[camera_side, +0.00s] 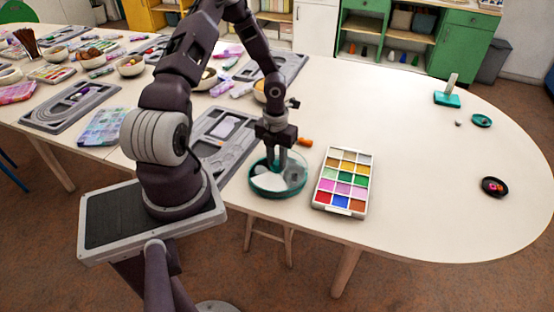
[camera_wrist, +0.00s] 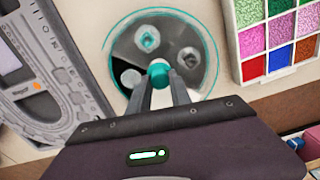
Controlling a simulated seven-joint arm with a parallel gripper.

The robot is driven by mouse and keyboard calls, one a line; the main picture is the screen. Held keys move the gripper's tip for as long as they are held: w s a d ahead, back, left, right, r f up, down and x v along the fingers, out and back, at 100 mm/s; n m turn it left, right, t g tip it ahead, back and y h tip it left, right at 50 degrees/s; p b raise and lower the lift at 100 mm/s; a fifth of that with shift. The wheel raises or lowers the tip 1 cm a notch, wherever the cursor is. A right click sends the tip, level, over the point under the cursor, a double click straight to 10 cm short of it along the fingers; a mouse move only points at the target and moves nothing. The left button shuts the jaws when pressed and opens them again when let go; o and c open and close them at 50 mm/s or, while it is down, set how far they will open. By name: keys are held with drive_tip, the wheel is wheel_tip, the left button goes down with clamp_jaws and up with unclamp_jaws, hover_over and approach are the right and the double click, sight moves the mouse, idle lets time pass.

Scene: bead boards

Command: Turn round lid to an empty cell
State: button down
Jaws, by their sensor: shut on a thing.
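The round lid (camera_wrist: 205,52) is a clear disc with a teal rim and a teal centre knob (camera_wrist: 158,70). In the side view the round box (camera_side: 262,190) with its teal wall stands near the table's front edge. My gripper (camera_side: 281,162) points down over the middle of it. In the wrist view its two fingers (camera_wrist: 159,84) are closed on the knob. Through or in the lid I see a few pale round patches, one with a teal centre (camera_wrist: 147,38). Whether the cell under the opening is empty I cannot tell.
A white tray of coloured beads (camera_side: 343,208) stands close to the right of the round box. A grey bead board (camera_side: 222,128) lies behind and to the left. A small orange object (camera_side: 305,142) lies just behind. The right half of the table is mostly clear.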

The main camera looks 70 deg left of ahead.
sight(276, 162)
drive_tip(key=shift+m, duration=0.3)
idle(0.4)
drive_tip(key=c, duration=1.2)
unclamp_jaws()
drive_tip(key=shift+o, duration=0.2)
drive_tip(key=shift+r, duration=0.1)
wheel_tip(276, 162, up, 7)
drive_tip(key=shift+f, duration=0.1)
